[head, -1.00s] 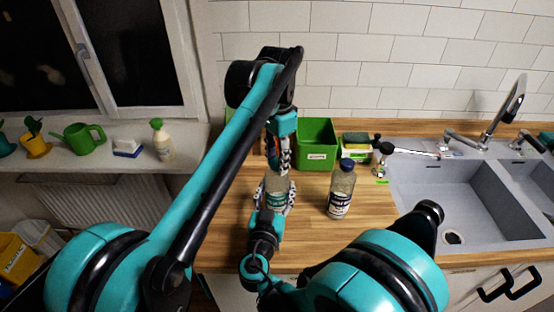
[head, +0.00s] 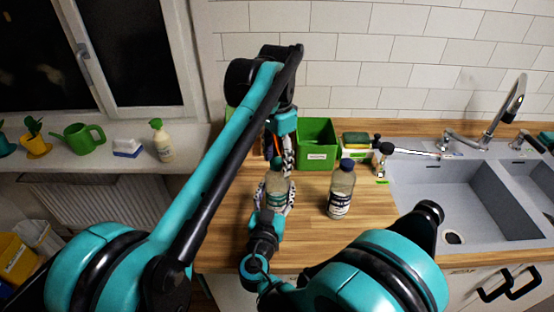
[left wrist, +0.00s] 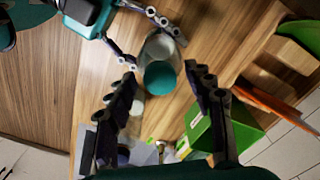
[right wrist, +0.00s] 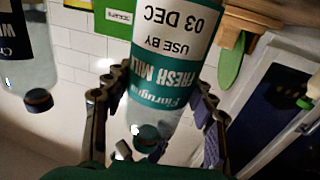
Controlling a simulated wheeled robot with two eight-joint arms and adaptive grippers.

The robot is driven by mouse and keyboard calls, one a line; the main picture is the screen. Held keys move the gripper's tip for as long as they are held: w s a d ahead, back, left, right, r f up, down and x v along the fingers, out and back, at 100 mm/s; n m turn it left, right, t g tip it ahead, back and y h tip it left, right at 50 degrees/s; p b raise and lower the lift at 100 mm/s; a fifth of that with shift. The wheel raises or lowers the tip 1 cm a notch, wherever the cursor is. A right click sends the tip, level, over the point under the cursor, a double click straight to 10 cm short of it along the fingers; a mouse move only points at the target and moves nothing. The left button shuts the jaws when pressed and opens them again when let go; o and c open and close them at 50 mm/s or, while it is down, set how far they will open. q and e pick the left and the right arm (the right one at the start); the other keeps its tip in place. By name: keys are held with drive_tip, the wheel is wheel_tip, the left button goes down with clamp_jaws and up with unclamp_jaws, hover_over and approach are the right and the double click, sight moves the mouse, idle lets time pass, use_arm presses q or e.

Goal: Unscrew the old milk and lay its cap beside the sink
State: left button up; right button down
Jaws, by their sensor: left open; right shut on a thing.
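A clear milk bottle (head: 276,190) with a teal cap (head: 277,163) stands upright over the wooden counter. Its label in the right wrist view (right wrist: 168,62) reads fresh milk, use by 03 DEC. My right gripper (head: 275,199) is shut around the bottle's body from the near side. My left gripper (head: 280,151) comes down from above and is open. In the left wrist view its fingers lie apart on either side of the teal cap (left wrist: 159,77), not touching it. The grey sink (head: 452,203) is at the right.
A second bottle with a navy cap (head: 341,190) stands just right of the held one. A green box (head: 317,146) and a sponge (head: 356,139) are behind. Bare counter (head: 378,222) lies between the second bottle and the sink.

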use_arm(q)
wheel_tip(320, 180, up, 4)
drive_tip(key=shift+r, duration=0.2)
drive_tip(key=shift+c, duration=0.5)
wheel_tip(320, 180, up, 3)
drive_tip(key=m, duration=0.2)
drive_tip(key=shift+m, duration=0.3)
wheel_tip(320, 180, down, 8)
drive_tip(key=shift+r, duration=0.15)
